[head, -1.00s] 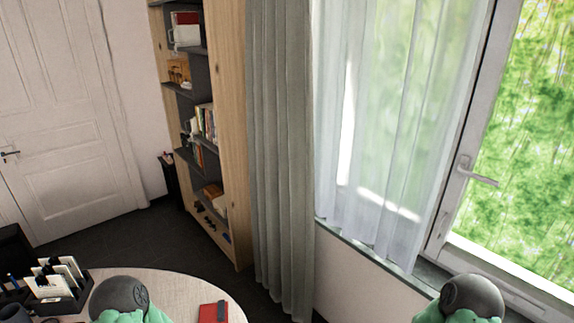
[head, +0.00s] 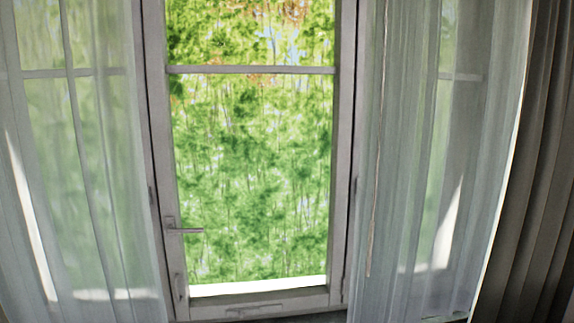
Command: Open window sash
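The window sash (head: 342,150) stands in the middle of the head view, a light grey frame with a crossbar near the top and green foliage behind its glass. Its handle (head: 184,230) is on the left side of the frame, with the lever pointing right. The sash looks closed in its frame. Neither of my grippers is in view.
Sheer white curtains hang on the left (head: 115,170) and on the right (head: 405,170) of the sash. A dark, heavy curtain (head: 525,190) hangs at the far right. The middle of the window is uncovered.

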